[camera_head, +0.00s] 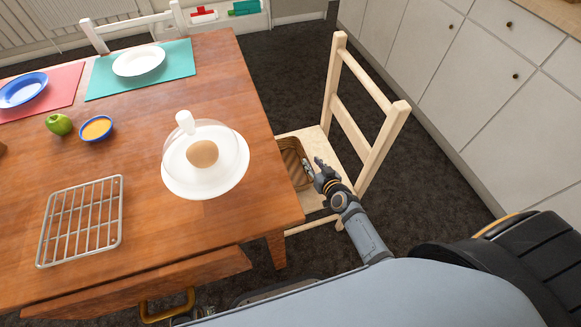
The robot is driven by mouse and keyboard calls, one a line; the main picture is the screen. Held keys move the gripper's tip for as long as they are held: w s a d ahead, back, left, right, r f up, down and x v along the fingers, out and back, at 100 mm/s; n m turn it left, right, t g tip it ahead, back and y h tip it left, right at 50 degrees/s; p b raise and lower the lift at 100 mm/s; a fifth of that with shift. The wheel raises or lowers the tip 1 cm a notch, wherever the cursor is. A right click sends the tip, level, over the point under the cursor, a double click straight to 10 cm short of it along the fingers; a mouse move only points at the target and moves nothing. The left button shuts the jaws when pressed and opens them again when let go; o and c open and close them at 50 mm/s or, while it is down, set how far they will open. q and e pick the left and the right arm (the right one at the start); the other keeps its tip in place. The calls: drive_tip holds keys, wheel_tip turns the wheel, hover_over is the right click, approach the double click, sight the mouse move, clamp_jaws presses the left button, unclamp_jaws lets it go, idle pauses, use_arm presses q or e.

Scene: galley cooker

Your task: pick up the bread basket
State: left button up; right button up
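The bread basket (290,158) is a brown woven basket on the seat of the light wooden chair, close to the table's right edge. The table edge and my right gripper hide part of it. My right gripper (313,168) is at the basket's right side, with its fingertips at or over the rim. The fingers are small here, and I cannot tell whether they are closed on the rim. My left gripper is not clearly seen.
The chair's backrest (368,112) rises just right of my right gripper. The wooden table (150,225) holds a domed white plate (181,187), a wire rack (82,222), a yellow-filled bowl (97,128) and a green apple (59,124). White cabinets (480,85) line the right; dark floor lies between.

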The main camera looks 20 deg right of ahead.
sight(307, 158)
drive_tip(key=b+x, duration=0.1)
drive_tip(key=x, duration=0.3)
drive_tip(key=shift+w+a, duration=0.15)
drive_tip(key=shift+w, duration=0.1)
drive_tip(key=shift+w+f, duration=0.1)
drive_tip(key=shift+w, duration=0.25)
use_arm(q)
drive_tip(key=shift+w+r, duration=0.35)
drive_tip(key=shift+w, duration=0.5)
use_arm(e)
drive_tip(key=shift+c, duration=0.3)
clamp_jaws()
